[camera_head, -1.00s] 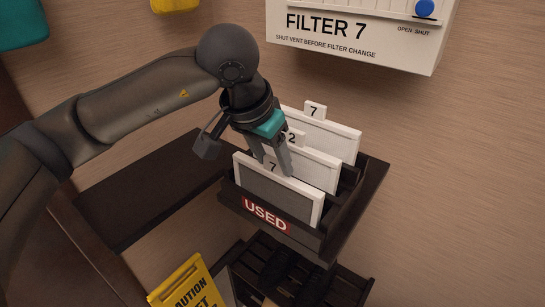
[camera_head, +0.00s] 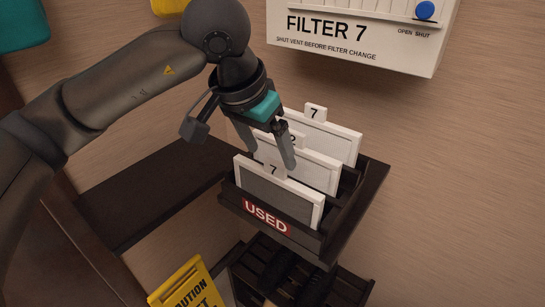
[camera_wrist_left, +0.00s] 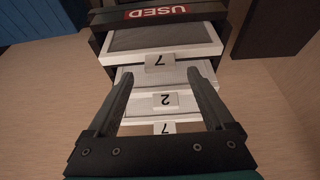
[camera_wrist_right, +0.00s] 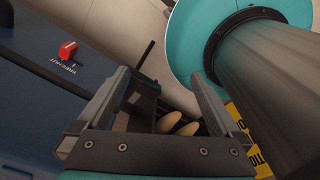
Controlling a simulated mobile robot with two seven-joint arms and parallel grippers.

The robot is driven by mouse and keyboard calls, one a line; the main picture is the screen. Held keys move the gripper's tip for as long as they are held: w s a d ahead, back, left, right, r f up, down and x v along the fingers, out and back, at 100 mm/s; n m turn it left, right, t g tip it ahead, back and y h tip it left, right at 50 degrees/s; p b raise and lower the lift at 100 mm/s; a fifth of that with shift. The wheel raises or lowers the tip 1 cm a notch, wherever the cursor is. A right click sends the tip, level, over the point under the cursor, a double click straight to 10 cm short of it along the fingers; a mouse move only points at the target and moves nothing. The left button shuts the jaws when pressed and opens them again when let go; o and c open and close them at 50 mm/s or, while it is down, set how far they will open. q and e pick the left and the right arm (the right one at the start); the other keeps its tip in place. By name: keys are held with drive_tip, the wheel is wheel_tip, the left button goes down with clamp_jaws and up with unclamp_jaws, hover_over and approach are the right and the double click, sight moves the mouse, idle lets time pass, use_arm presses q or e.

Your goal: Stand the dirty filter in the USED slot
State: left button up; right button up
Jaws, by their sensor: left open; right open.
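The dirty filter, grey-faced with a white frame and a "7" tab (camera_head: 278,192), stands in the front slot of the dark rack, behind the red USED label (camera_head: 266,217). It also shows in the left wrist view (camera_wrist_left: 160,40). Behind it stand a white filter tabbed "2" (camera_head: 318,170) and another white filter tabbed "7" (camera_head: 335,140). My left gripper (camera_head: 272,167) is open just above the dirty filter's tab, its fingers apart and holding nothing. My right gripper (camera_wrist_right: 165,85) is open and empty in its own wrist view, away from the rack.
The vent housing marked FILTER 7 (camera_head: 360,35), with a blue slider knob (camera_head: 425,10), hangs on the wall above right. A dark shelf (camera_head: 150,195) extends left of the rack. A yellow caution sign (camera_head: 188,287) stands below. The wall to the right is clear.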

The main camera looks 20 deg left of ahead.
use_arm(q)
drive_tip(key=v, duration=0.8)
drive_tip(key=shift+r, duration=0.15)
